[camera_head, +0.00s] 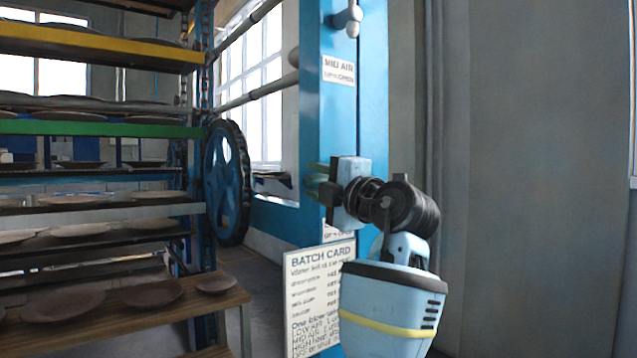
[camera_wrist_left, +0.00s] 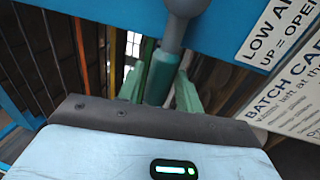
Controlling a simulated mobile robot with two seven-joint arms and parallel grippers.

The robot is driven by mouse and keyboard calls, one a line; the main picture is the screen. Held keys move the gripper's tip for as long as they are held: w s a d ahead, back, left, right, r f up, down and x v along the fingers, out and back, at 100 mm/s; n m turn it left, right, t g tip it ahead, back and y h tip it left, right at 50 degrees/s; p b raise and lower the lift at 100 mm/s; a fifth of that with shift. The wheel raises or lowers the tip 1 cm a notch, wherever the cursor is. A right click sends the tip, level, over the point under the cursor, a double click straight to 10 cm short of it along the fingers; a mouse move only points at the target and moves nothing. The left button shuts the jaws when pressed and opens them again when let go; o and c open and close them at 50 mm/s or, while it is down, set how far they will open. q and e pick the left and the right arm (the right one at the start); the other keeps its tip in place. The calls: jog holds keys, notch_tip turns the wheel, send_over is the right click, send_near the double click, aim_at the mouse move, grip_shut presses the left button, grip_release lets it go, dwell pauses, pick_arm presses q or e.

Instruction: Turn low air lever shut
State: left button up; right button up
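The low air lever (camera_wrist_left: 172,38) shows in the left wrist view as a grey ball and shaft with a teal grip. From the ball at the top edge, it runs down the picture. My left gripper (camera_wrist_left: 160,82) has its two green fingers on either side of the grip, apparently with narrow gaps. In the head view my left gripper (camera_head: 318,182) is in front of the blue post, its fingers pointing left; the lever is hard to make out there. The low air label (camera_wrist_left: 282,30) reads "UP = OPEN". My right gripper is not in view.
The blue post (camera_head: 373,80) carries a mid air label (camera_head: 339,70), a grey lever (camera_head: 348,18) above it and a batch card (camera_head: 312,290) below. A plate rack (camera_head: 90,130) and a blue wheel (camera_head: 228,182) stand left. A grey wall is right.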

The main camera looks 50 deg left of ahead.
pick_arm(q)
jog(key=shift+o, duration=0.6)
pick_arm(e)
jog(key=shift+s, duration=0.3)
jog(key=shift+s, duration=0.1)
pick_arm(q)
jog(key=shift+d+f, duration=0.1)
jog(key=shift+d, duration=0.2)
jog(key=d+f, duration=0.1)
jog(key=d, duration=0.6)
jog(key=shift+s, duration=0.3)
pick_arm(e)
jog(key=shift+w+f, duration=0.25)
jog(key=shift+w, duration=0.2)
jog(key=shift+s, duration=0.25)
